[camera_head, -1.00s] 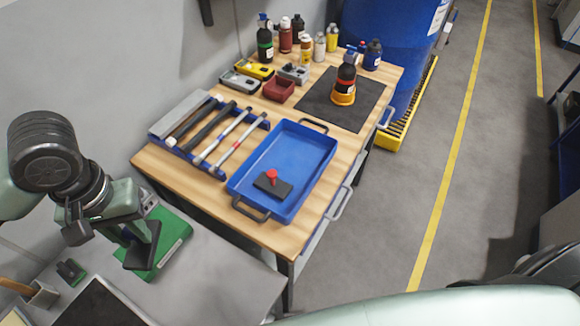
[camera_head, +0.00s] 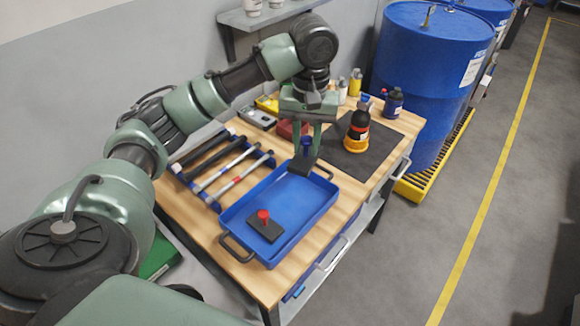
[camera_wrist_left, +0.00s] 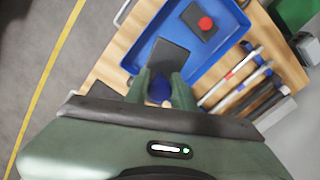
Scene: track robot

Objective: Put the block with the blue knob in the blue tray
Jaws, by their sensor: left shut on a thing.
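My left gripper (camera_head: 307,142) is shut on a dark flat block (camera_head: 303,167) with a blue knob (camera_head: 306,148). It holds the block at the far end of the blue tray (camera_head: 322,207). Whether the block touches the tray cannot be told. The left wrist view shows the block (camera_wrist_left: 170,59) over the tray and its blue knob (camera_wrist_left: 160,89) between the fingers. A second dark block with a red knob (camera_head: 263,215) lies in the near end of the tray. My right gripper is not in view.
A rack of tools (camera_head: 232,168) stands left of the tray. The tray's middle is clear.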

